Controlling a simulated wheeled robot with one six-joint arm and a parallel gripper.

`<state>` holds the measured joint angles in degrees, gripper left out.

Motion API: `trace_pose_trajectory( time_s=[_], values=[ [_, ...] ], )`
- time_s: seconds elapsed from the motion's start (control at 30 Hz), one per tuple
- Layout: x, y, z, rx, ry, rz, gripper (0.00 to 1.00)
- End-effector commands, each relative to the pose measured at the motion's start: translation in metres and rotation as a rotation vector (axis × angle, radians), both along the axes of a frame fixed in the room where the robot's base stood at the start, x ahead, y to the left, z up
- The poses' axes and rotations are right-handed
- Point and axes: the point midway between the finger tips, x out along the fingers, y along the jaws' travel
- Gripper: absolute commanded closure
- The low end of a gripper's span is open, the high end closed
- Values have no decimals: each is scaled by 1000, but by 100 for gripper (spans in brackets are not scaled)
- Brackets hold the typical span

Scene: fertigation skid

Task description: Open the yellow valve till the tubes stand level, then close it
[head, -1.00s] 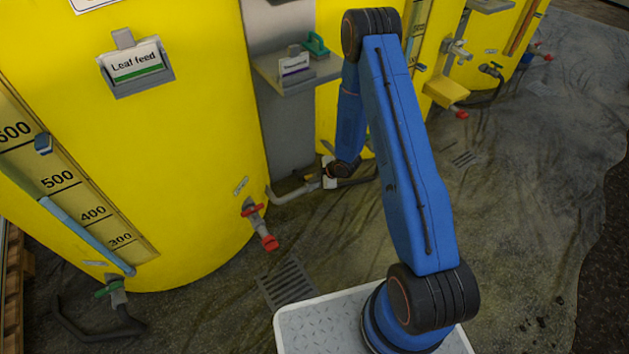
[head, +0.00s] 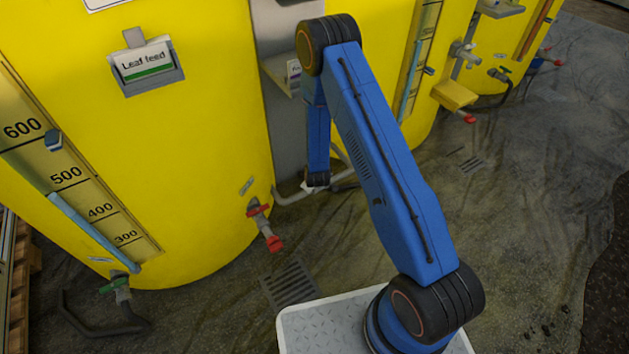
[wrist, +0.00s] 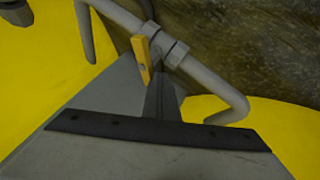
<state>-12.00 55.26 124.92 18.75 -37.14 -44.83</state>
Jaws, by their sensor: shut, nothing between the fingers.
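The yellow valve handle (wrist: 141,58) shows in the wrist view on a grey crossover pipe (wrist: 117,14), beside a pipe fitting. My gripper (wrist: 160,78) is shut and empty, its tips close to the valve; I cannot tell whether they touch it. In the head view my arm hides the valve, and the pipe (head: 290,198) shows low between two yellow tanks. The left tank's sight tube (head: 92,230) has its pale blue column near the 400–500 marks. The second tank's tube (head: 408,95) is partly visible, its level hard to read.
The Leaf feed tank (head: 200,220) carries a red-handled tap (head: 265,228) and a green-handled tap (head: 115,285). A grey shelf (head: 280,75) stands between the tanks. A floor drain (head: 290,284) lies in front. Open floor extends right.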

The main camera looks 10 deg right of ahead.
Motion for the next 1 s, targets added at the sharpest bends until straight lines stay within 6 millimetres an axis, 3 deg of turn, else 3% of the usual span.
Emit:
trace_pose_trajectory(
  time_s=[0.17, 1.0],
  values=[
    [4, 2, 0, -1, -2, -85, 100],
    [19, 3, 0, -1, -1, -80, 100]
  ],
)
